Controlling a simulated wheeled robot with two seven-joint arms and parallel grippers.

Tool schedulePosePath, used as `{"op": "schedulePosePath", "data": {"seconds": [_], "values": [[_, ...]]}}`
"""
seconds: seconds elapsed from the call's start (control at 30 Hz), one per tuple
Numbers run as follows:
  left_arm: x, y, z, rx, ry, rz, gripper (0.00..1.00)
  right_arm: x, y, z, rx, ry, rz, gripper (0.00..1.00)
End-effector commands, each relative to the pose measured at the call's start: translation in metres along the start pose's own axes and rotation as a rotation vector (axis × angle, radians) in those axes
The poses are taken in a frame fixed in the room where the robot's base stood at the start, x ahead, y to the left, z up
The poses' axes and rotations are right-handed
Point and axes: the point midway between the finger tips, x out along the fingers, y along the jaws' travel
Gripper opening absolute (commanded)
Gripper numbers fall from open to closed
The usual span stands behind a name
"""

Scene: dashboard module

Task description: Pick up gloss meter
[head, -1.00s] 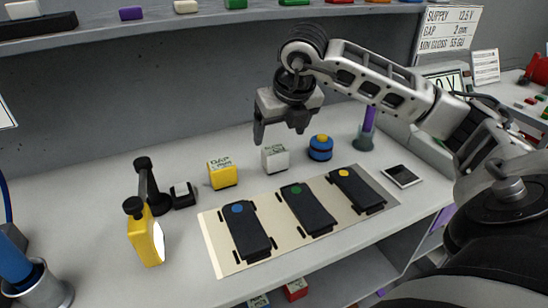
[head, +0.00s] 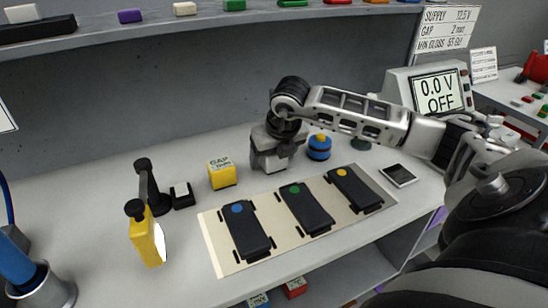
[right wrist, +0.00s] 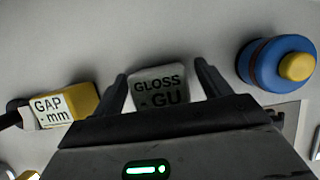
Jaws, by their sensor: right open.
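The gloss meter (right wrist: 160,88) is a small white block with "GLOSS - GU" on its face. In the right wrist view it sits between the two fingers of my right gripper (right wrist: 163,80), one finger on each side. Whether the fingers touch it cannot be told. In the head view my right gripper (head: 268,162) is lowered over the gloss meter's spot at the back of the bench and hides most or all of it. The right gripper is open. My left gripper is not in view.
A yellow gap gauge (head: 222,174) stands just left, and a blue button with a yellow cap (head: 319,147) just right. In front lies a beige mat (head: 222,255) with three dark modules. A power supply (head: 436,90) reads 0.0 V OFF. A shelf (head: 220,28) runs above.

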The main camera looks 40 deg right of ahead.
Motion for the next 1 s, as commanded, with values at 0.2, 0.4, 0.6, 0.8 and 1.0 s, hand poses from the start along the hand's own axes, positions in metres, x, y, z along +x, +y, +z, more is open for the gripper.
{"op": "schedulePosePath", "data": {"seconds": [0.2, 0.4, 0.6, 0.8, 1.0], "values": [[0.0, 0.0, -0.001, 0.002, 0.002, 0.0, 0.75, 0.0, 0.0, 0.0, 0.0, 0.0, 0.0, 0.26], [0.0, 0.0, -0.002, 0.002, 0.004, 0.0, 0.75, -0.001, 0.0, 0.001, 0.001, -0.002, 0.0, 0.24], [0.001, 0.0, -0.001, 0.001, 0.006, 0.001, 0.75, -0.005, 0.0, 0.002, 0.001, -0.003, 0.0, 0.24], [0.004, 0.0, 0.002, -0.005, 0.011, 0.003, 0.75, -0.026, 0.0, 0.012, 0.002, -0.008, 0.001, 0.24], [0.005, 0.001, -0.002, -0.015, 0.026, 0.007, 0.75, -0.079, 0.013, -0.001, -0.005, -0.009, 0.002, 0.24]]}}
